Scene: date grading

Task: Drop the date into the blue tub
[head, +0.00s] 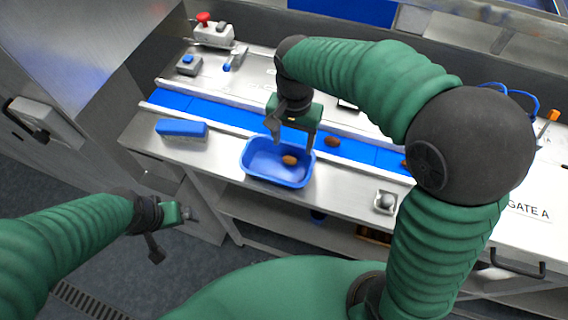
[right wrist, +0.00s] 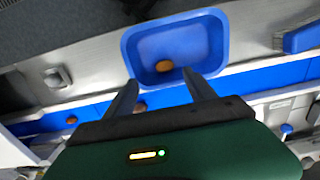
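The blue tub (head: 264,161) stands on the steel bench in front of the conveyor, and it fills the upper middle of the right wrist view (right wrist: 203,42). A brown date (head: 289,160) shows inside the tub, right of its middle; the right wrist view also shows it there (right wrist: 163,66), clear of my fingers. My right gripper (head: 292,141) hangs over the tub's back side, open and empty, with its fingers apart (right wrist: 163,95). My left gripper (head: 172,232) is away from the bench at lower left, with its fingers apart and nothing between them.
More dates lie on the blue conveyor belt, one (head: 332,141) just right of the tub. A blue brush or block (head: 182,129) lies left of the tub. A small device with a grey knob (head: 385,201) sits at right. A red button box (head: 213,32) stands at the back.

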